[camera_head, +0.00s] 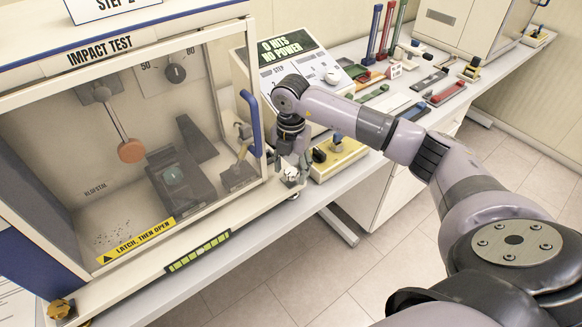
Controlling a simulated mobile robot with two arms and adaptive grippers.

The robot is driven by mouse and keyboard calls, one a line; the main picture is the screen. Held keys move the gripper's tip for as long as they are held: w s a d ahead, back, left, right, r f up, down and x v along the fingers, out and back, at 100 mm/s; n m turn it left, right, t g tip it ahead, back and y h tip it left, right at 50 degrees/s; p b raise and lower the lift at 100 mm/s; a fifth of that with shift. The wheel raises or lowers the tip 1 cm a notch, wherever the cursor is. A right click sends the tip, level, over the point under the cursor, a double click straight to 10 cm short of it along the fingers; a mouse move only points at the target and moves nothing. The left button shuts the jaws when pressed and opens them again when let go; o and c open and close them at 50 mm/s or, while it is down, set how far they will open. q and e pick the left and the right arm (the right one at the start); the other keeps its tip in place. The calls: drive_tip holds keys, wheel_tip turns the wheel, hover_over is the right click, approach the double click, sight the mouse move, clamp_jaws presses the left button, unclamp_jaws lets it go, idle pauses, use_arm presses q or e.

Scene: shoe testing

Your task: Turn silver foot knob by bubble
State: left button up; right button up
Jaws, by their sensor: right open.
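The silver foot knob (290,181) sits at the front right corner of the impact test cabinet (130,262). My right gripper (291,168) points down just above this knob, and sensibly close to it. Its fingers are small and partly hidden by the wrist, so I cannot tell whether they touch the knob. The jaws are open. A green bubble level (198,251) with dark marks lies along the cabinet's front edge; its bubble is too small to read. My left gripper is out of view.
A brass knob (60,308) stands at the cabinet's front left corner. A blue door handle (252,122) rises beside my right wrist. A yellow box with knobs (338,157) stands close on the right. A console (290,62) reads "0 HITS NO POWER".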

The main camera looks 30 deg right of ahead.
sight(291, 172)
wheel_tip(291, 172, up, 12)
idle(0.6)
idle(0.5)
